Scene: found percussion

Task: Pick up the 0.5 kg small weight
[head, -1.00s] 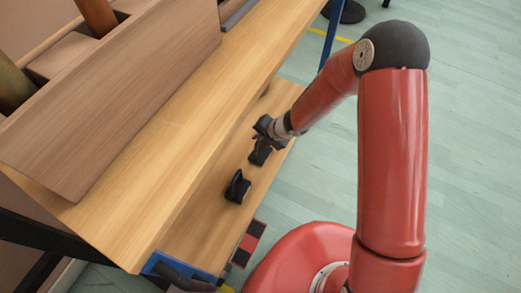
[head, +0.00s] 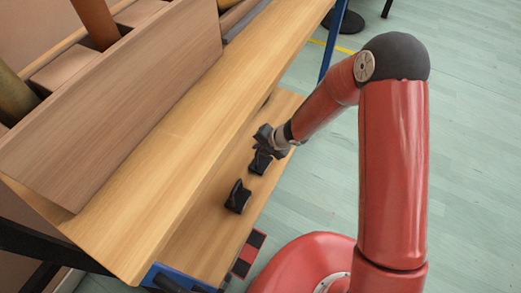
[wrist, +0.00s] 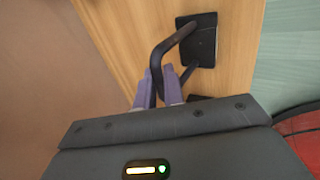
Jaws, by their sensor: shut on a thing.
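A black small weight (head: 259,163) with a flat base and a bent handle is on the lower wooden shelf, under my gripper (head: 267,143). In the wrist view, the weight's square black plate (wrist: 199,40) shows against the wood. Its handle (wrist: 166,48) curves down to the purple fingertips of my gripper (wrist: 159,75), which is shut on it. I cannot tell whether the weight is clear of the shelf. No mass label is readable.
A second, similar black object (head: 238,197) stands nearer on the lower shelf (head: 211,236). The upper wooden shelf (head: 190,130) overhangs at left. A dark piece (wrist: 200,98) is partly hidden behind my gripper in the wrist view. Open green floor (head: 315,195) lies at right.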

